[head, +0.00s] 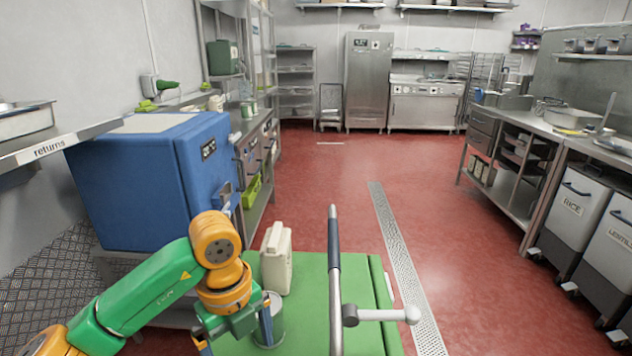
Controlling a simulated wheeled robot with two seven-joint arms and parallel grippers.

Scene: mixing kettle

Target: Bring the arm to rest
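My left arm comes in from the lower left, green with orange joints. Its gripper (235,330) points down over the left part of the green-topped surface (310,300). Its two fingers stand apart, one at each side of the wrist, and I see nothing held between them. A grey-green can (277,325) stands just right of the right finger, which partly covers it. I cannot tell whether they touch. A cream jug (276,258) stands upright behind the can. My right gripper is not in view.
A grey-and-dark upright bar (334,240) and a lever with a pale knob (411,315) rise at the front centre. The red floor is open ahead.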

